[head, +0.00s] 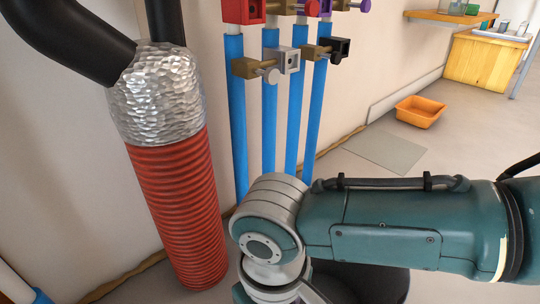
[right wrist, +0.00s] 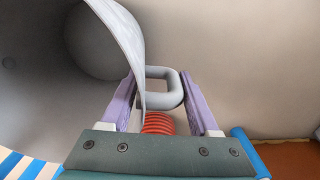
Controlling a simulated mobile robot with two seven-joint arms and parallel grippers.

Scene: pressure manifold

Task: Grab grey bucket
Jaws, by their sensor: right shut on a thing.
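The grey bucket (right wrist: 128,45) fills the left side of the right wrist view, with its curved wall and rim close to the camera. Its loop-shaped grey handle (right wrist: 178,92) sticks out to the right of the wall. My right gripper (right wrist: 158,76) has pale purple fingers on both sides of the handle and is shut on it. In the head view my right arm reaches in from the right. Its gripper and the bucket are hidden below the arm or out of frame there. My left gripper is not in view.
A red corrugated hose (head: 178,210) with a silver sleeve stands at the left. Several blue pipes (head: 270,110) with valves (head: 290,60) run along the wall behind my arm. An orange tub (head: 420,111) lies on the floor, with a wooden cabinet (head: 482,62) farther back.

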